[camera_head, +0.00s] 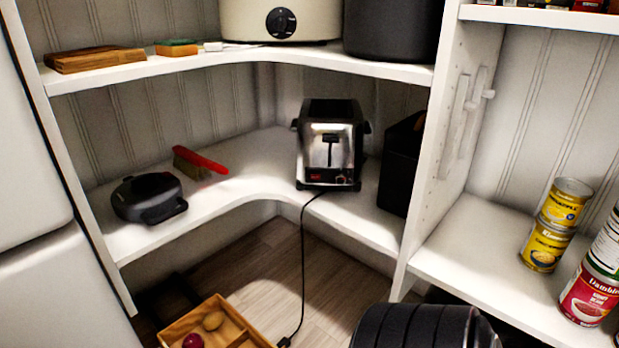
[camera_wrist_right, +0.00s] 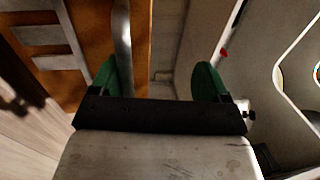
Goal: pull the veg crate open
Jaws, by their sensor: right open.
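The veg crate (camera_head: 188,316) is an open wooden box on the floor at the bottom left in the head view, cut off by the lower edge. A potato-like brown item and a dark red onion-like item lie in it. In the right wrist view my right gripper (camera_wrist_right: 157,82) has its green-tipped fingers spread wide. A grey metal bar (camera_wrist_right: 123,40) runs between the fingers, nearer the left one, in front of an orange-brown wooden surface (camera_wrist_right: 86,35). I cannot tell if the bar touches a finger. My left gripper is not in view.
The toaster's cord (camera_head: 303,265) hangs to the floor beside the crate. Cans (camera_head: 545,243) stand on the right shelf.

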